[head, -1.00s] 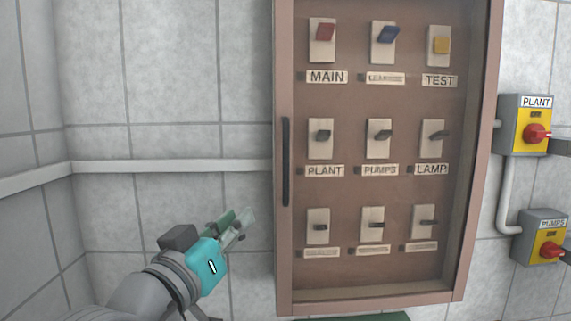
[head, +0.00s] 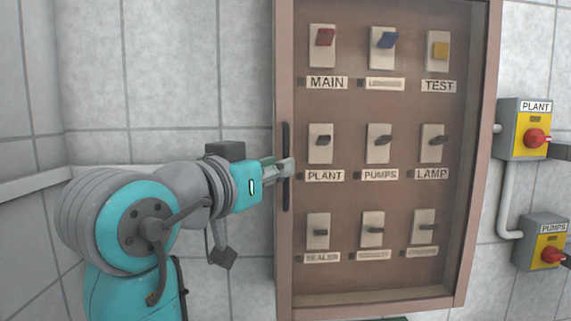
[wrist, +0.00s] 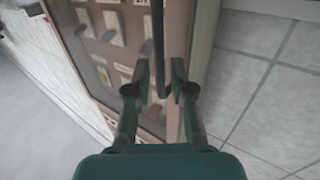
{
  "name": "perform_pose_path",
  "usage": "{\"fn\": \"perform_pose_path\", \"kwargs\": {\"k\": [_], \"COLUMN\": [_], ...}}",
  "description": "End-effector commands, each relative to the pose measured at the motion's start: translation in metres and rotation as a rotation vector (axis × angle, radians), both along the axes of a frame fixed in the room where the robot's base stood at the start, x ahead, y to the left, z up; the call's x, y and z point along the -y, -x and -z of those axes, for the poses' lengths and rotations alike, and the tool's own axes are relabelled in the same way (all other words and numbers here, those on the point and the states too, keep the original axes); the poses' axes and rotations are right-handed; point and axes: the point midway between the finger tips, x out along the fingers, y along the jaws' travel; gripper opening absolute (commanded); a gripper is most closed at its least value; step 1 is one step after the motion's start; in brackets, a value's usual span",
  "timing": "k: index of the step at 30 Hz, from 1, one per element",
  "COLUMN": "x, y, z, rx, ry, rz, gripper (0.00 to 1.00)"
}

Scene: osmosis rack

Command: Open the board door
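The board door (head: 284,255) is a brown-framed panel on the tiled wall, standing shut, with switches showing inside its frame. Its black vertical bar handle (head: 286,135) is on the left edge. My gripper (head: 285,168) is at the handle's height, its fingertips overlapping the bar in the head view. In the wrist view, the handle (wrist: 158,50) runs down between the two green fingers of my gripper (wrist: 159,80). The fingers are apart, one on each side of the bar, with gaps showing. The handle's near end shows between them.
A grey and yellow PLANT switch box (head: 524,131) and a PUMPS switch box (head: 541,243) with red knobs are on the wall right of the board. A pale rail (head: 30,183) runs along the left wall. The wall left of the door is otherwise bare.

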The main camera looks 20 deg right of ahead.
Motion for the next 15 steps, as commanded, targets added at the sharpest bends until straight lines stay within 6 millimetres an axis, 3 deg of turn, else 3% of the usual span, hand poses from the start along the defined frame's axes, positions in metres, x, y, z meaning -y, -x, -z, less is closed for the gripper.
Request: {"fn": "perform_pose_path", "kwargs": {"k": [6, 15], "x": [0.022, 0.029], "y": [-0.017, -0.023], "z": [0.0, 0.0], "rx": [0.0, 0.0], "ry": [0.0, 0.0], "rz": [0.001, -0.001], "gripper": [0.23, 0.23]}}
